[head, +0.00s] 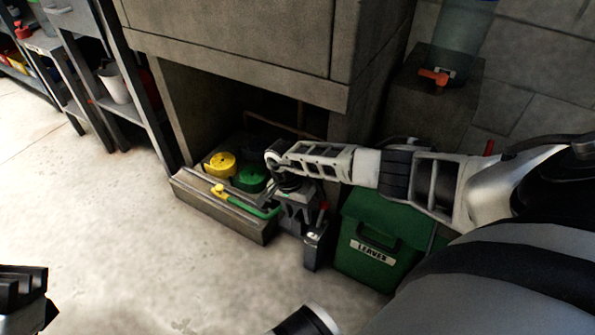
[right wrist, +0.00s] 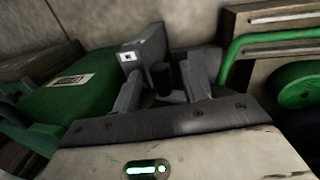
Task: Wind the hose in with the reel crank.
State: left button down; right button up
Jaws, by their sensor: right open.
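My right gripper (head: 301,212) points down beside the low concrete trough, left of the green bin. In the right wrist view its two grey fingers (right wrist: 164,88) stand apart. A short dark cylinder (right wrist: 162,78) shows between them, perhaps the crank's grip; I cannot tell whether they touch it. A grey block (right wrist: 147,52) with a white square stands just beyond, and also shows in the head view (head: 315,254). The green hose (head: 266,211) with a yellow end lies along the trough's edge. A green disc (head: 250,179), perhaps the reel, sits behind. A black part (head: 24,295) at lower left may be my left gripper.
The green bin labelled "LEAVES" (head: 370,238) stands close right of my right gripper. A yellow disc (head: 219,164) lies in the trough (head: 222,215). A concrete housing (head: 240,32) overhangs it. Shelves (head: 80,90) stand at left. The floor in front is clear.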

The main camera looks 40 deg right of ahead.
grip_shut()
jog(key=shift+d, duration=0.15)
jog(key=shift+s+f+t+p, duration=0.15)
jog(key=shift+t+p, duration=0.3)
jog(key=shift+t, duration=0.15)
jog(key=shift+f+t+y, duration=0.2)
jog(key=shift+t+y, duration=0.2)
jog(key=shift+f+t, duration=0.2)
jog(key=shift+t, duration=0.2)
pick_arm(q)
jog(key=shift+w+a+f+n+t+y, duration=0.1)
jog(key=shift+w+f+n+y, duration=0.1)
jog(key=shift+f+n+y, duration=0.25)
jog(key=shift+w+d+f+n+t+y, duration=0.1)
jog(key=shift+w+n+y, duration=0.1)
jog(key=shift+n+y, duration=0.3)
jog(key=shift+w+a+f+n+t+y, duration=0.1)
jog(key=shift+w+f+n+y, duration=0.15)
jog(key=shift+n, duration=0.4)
pick_arm(e)
jog(key=shift+f+t+y, duration=0.2)
jog(key=shift+t+y, duration=0.3)
jog(key=shift+t, duration=0.1)
grip_release()
jog(key=shift+r, duration=0.1)
